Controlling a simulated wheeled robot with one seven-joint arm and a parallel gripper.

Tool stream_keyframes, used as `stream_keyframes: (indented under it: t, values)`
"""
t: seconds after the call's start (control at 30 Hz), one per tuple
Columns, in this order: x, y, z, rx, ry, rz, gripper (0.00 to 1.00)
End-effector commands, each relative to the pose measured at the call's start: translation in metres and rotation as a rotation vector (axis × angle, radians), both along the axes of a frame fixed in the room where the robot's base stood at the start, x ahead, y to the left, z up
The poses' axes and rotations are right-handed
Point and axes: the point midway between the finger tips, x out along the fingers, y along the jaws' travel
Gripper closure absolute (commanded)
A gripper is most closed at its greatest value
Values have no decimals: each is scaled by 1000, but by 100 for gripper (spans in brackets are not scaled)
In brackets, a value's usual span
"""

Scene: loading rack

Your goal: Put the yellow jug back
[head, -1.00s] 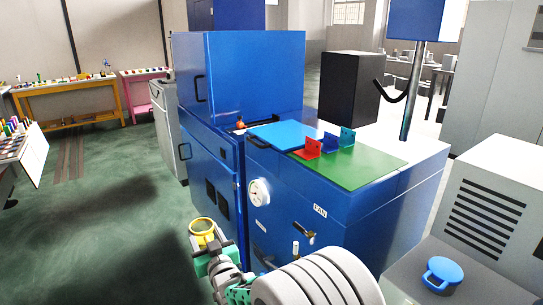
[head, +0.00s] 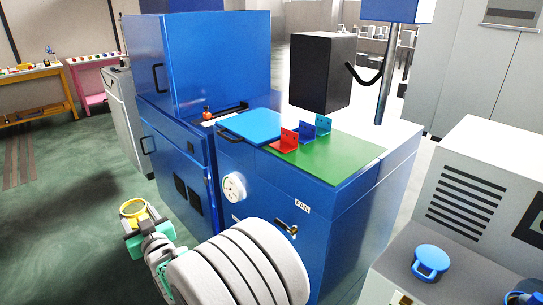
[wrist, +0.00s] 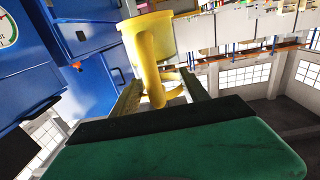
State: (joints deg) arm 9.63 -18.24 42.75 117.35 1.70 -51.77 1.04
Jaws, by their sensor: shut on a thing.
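The yellow jug (head: 133,207) is held in my gripper (head: 137,222) at the lower left of the head view, over the green floor and to the left of the blue machine. In the wrist view the jug (wrist: 147,38) is at the top, and my gripper's fingers (wrist: 158,92) are shut around its yellow upright handle. The far side of the jug is hidden. A round blue lidded thing with a handle (head: 431,261) stands on the grey surface at the right.
The blue machine (head: 280,200) fills the middle, with a green plate (head: 325,160) and red, blue and teal brackets on top. A grey vented box (head: 470,190) stands at the right. Workbenches (head: 35,95) stand at the far left. Green floor at the left is clear.

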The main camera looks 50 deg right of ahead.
Motion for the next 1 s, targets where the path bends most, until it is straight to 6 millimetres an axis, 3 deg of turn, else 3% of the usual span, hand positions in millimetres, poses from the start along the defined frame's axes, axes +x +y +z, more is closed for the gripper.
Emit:
stream_keyframes:
  t: [0.03, 0.27, 0.47, 0.6, 0.8, 1.0]
  values:
    - [-6, -22, 18, -2, -5, -42, 100]
    - [-51, -129, 76, -6, -4, -260, 100]
    - [-117, -217, 127, -7, -2, -469, 100]
    - [-175, -269, 163, -7, -1, -620, 100]
    - [-265, -323, 210, -5, -1, -828, 100]
    - [-344, -350, 246, -1, -2, -998, 100]
